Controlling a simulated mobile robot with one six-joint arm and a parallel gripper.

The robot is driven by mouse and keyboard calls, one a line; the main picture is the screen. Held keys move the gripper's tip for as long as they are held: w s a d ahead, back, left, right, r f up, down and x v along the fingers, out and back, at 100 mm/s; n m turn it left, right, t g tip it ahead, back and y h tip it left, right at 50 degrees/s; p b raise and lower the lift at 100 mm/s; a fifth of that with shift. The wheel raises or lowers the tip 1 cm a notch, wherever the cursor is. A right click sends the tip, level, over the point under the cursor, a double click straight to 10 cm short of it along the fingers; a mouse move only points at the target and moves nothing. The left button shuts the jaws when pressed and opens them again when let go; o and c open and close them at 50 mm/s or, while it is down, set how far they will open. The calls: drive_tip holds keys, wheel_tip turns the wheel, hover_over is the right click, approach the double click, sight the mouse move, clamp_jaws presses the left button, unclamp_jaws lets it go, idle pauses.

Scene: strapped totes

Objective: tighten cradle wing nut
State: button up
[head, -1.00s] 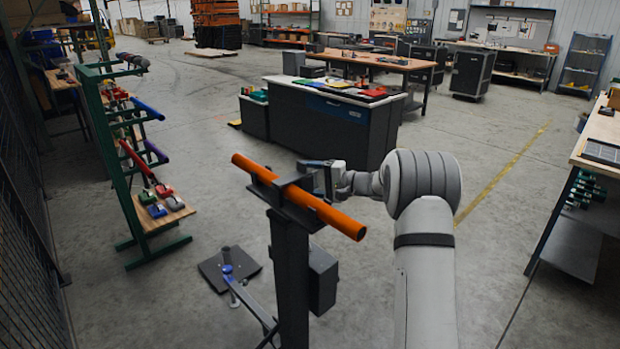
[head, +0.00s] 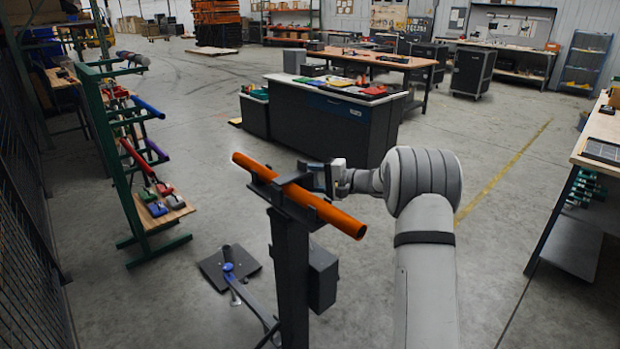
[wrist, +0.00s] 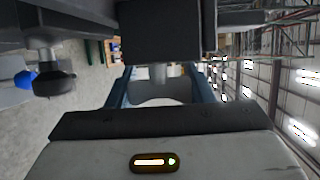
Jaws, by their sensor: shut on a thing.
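An orange tube (head: 342,221) lies across the dark cradle (head: 290,196) on top of a dark post (head: 291,270). My gripper (head: 308,171) is at the far right side of the cradle, level with its upper bar. In the wrist view, my gripper's two blue fingers (wrist: 160,92) stand on either side of a pale grey part (wrist: 158,74) just below a dark block (wrist: 160,30) of the cradle. This part looks like the wing nut, and my gripper is shut on it. In the head view the nut is hidden by my gripper and the cradle.
A green rack (head: 108,160) with coloured tubes and clamps stands at the left. A dark cabinet (head: 330,125) with a pale top stands behind the cradle. A workbench (head: 597,150) is at the right edge.

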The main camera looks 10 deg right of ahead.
drive_tip(key=m+g+h+p, duration=0.1)
drive_tip(key=h+p, duration=0.1)
drive_tip(key=p, duration=0.1)
drive_tip(key=shift+g, duration=0.4)
drive_tip(key=g+h+p, duration=0.2)
drive_tip(key=p, duration=0.2)
drive_tip(key=shift+s+m, duration=0.15)
drive_tip(key=shift+m, duration=0.15)
drive_tip(key=g+h+p, duration=0.1)
drive_tip(key=p, duration=0.1)
drive_tip(key=g+h+p, duration=0.1)
drive_tip(key=p, duration=0.1)
drive_tip(key=shift+s+d+f+m+g+p, duration=0.15)
drive_tip(key=shift+f+m+g+p, duration=0.15)
drive_tip(key=shift+f+m, duration=0.1)
drive_tip(key=g+h, duration=0.1)
drive_tip(key=m+g+h+p, duration=0.1)
drive_tip(key=g, duration=0.1)
drive_tip(key=shift+s+d+f+h, duration=0.2)
drive_tip(key=shift+f+h, duration=0.15)
drive_tip(key=shift+h, duration=0.05)
drive_tip(key=shift+c, duration=0.2)
drive_tip(key=shift+o, duration=0.2)
drive_tip(key=shift+s+d+m+g+h, duration=0.15)
drive_tip(key=shift+g+h, duration=0.25)
drive_tip(key=shift+g, duration=0.25)
drive_tip(key=shift+s+a+m+g+h, duration=0.15)
drive_tip(key=shift+g+h, duration=0.25)
drive_tip(key=shift+g, duration=0.25)
drive_tip(key=shift+d, duration=0.15)
